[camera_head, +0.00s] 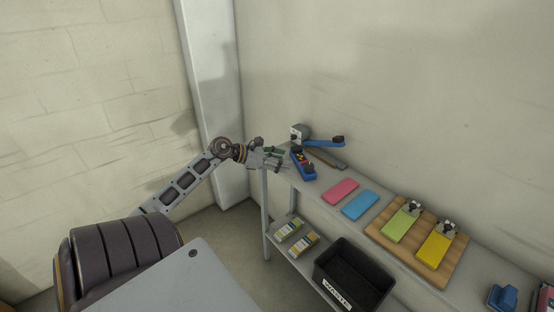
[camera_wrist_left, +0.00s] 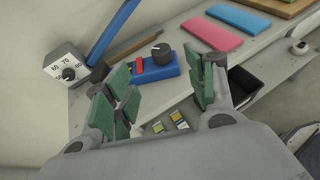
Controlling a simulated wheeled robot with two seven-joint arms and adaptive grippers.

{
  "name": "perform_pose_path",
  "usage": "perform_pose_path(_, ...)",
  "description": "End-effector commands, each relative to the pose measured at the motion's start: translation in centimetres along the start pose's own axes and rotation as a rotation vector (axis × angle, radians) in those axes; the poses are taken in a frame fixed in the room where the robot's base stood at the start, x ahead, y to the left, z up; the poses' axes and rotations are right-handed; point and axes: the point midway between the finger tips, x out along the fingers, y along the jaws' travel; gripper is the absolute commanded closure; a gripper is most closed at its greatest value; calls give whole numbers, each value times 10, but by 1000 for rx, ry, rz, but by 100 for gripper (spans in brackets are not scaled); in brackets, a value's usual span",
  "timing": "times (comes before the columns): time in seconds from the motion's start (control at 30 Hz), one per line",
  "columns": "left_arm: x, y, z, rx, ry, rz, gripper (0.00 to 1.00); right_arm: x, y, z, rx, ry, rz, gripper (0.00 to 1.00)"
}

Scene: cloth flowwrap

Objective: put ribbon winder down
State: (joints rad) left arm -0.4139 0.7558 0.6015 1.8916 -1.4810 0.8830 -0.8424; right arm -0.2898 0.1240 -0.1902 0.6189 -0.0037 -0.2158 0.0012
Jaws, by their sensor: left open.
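A small blue device (camera_head: 308,173) with a black knob and a red part, which looks like the ribbon winder, rests on the shelf top near its left end. The device also shows in the left wrist view (camera_wrist_left: 154,71), between and beyond the fingertips. My left gripper (camera_head: 282,160) is open beside it, with green pads showing. In the left wrist view the fingers (camera_wrist_left: 165,78) are spread wide with nothing between the pads. I cannot tell whether a pad touches the device. My right gripper is not in view.
A grey dial box with a blue arm (camera_head: 323,142) stands behind. Pink (camera_head: 340,191) and blue (camera_head: 360,205) slabs lie right of the device, then a wooden board (camera_head: 433,265) with green and yellow slabs. A black waste bin (camera_head: 352,275) and small packs (camera_head: 303,243) are on the lower shelf.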

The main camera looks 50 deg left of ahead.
Motion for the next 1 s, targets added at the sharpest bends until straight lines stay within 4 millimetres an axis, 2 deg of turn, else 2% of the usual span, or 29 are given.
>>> perform_pose_path(0.2,-12,-1,-1,0,1,-1,44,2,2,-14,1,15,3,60)
perform_pose_path(0.33,-15,0,0,0,0,-1,44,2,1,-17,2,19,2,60)
perform_pose_path(1.0,-15,0,0,0,0,-1,44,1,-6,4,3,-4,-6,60)
